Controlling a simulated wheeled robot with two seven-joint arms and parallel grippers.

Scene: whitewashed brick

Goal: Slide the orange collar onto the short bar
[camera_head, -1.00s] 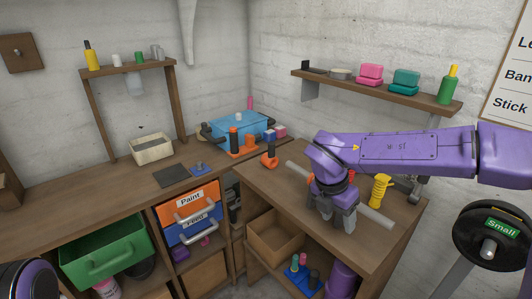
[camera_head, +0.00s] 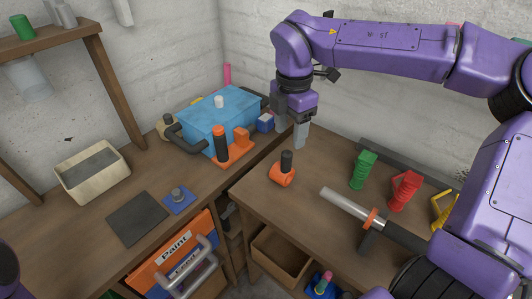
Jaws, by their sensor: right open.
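The orange collar (camera_head: 282,177) is a ring with a dark upright lever, standing on the right-hand bench near its back left edge. The short bar (camera_head: 343,205) lies across the same bench. It has a bare silver end toward the left, an orange flange and a dark section that runs behind my right arm at the lower right. My right gripper (camera_head: 291,123) is open and empty, pointing down above and behind the collar, apart from it. A bit of my left arm shows at the left edge; its gripper is out of view.
Green (camera_head: 362,170), red (camera_head: 404,190) and yellow (camera_head: 443,209) clips stand behind the bar. A blue box (camera_head: 218,112) and an orange base with a black post (camera_head: 236,150) stand to the left. The bench between collar and bar is clear.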

